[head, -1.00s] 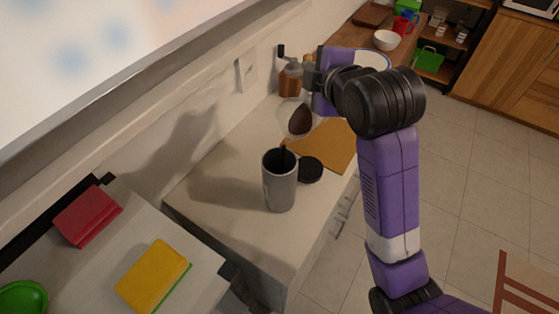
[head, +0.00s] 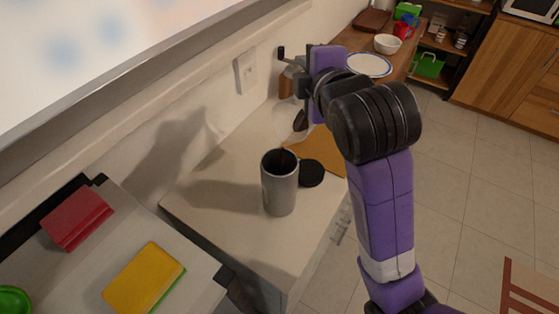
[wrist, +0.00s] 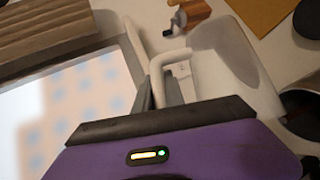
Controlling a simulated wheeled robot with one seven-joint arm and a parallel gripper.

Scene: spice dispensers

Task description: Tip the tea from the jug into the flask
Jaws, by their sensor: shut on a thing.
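The grey flask (head: 279,190) stands upright and open on the counter, nearer than the jug in the head view. Its dark mouth (wrist: 302,104) shows at the right edge of the wrist view.
A black round lid (head: 311,174) lies beside the flask. A brown board (head: 322,150) lies behind it. A grinder with a crank (head: 285,84) stands by the wall. Yellow (head: 144,277) and red (head: 77,219) sponge-like blocks lie at left. The counter left of the flask is clear.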

